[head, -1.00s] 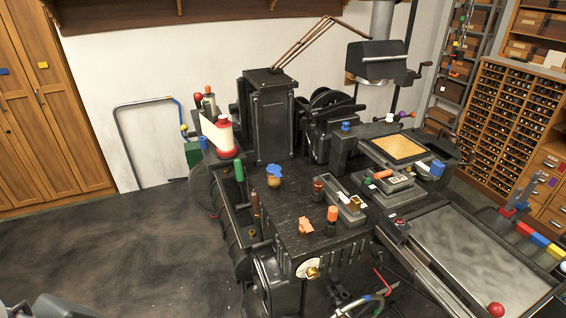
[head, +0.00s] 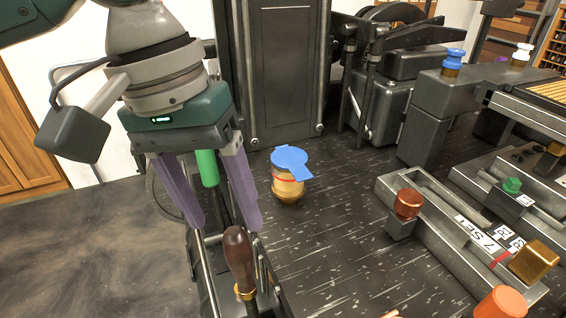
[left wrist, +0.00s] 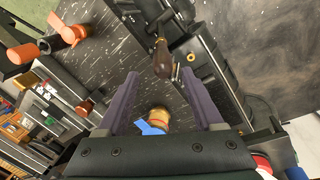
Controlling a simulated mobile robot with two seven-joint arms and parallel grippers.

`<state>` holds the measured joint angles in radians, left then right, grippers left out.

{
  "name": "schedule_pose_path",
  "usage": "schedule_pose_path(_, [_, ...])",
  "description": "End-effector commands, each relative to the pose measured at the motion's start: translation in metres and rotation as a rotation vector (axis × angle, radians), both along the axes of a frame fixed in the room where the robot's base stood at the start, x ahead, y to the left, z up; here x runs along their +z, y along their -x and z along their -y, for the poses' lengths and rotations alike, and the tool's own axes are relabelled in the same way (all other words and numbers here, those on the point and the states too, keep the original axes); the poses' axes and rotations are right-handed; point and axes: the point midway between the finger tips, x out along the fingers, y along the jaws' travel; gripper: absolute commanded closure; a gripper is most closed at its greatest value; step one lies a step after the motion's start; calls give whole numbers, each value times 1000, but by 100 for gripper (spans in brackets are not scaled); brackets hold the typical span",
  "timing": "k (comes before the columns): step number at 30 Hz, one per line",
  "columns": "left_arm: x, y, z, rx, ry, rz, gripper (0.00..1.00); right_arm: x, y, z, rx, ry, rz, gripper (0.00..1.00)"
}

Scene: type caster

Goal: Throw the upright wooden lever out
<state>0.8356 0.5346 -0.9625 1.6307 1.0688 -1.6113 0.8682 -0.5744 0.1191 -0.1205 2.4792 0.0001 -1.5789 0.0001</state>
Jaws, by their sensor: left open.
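The wooden lever (head: 240,255) is a dark brown, rounded handle with a brass collar. It stands upright at the left edge of the black machine. It also shows in the left wrist view (left wrist: 163,62), at the top middle, just beyond the fingertips. My left gripper (head: 225,223) has purple fingers pointing down and spread apart. It is above and behind the lever in the head view, with nothing between the fingers. In the left wrist view the gripper (left wrist: 160,76) opens towards the lever; I cannot see any contact. My right gripper is out of view.
A green handle (head: 207,167) stands behind the left gripper's fingers. A brass jar with a blue top (head: 287,190) stands right of the gripper on the black bench top. A metal tray with a copper knob (head: 408,203) lies farther right. Open floor (head: 100,250) is at the left.

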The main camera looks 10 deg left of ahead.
Motion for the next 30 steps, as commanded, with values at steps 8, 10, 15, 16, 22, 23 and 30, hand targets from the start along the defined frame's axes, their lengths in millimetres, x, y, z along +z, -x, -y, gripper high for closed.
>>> schedule_pose_path(8, [-28, -2, 1, 19, -6, -10, 32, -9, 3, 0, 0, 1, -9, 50])
schedule_pose_path(10, [-42, -2, 3, 20, -7, -11, 32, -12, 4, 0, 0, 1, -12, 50])
schedule_pose_path(15, [-74, -3, 9, 19, -7, -9, 32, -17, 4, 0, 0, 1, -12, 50])
schedule_pose_path(16, [-78, -3, 10, 17, -8, -8, 32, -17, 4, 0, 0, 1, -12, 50])
schedule_pose_path(22, [-98, -3, 13, 16, -7, -6, 32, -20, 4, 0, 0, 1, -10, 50])
schedule_pose_path(23, [-99, -3, 13, 16, -7, -5, 32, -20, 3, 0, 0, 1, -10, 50])
schedule_pose_path(30, [-100, -3, 14, 16, -6, -4, 32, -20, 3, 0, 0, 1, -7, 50])
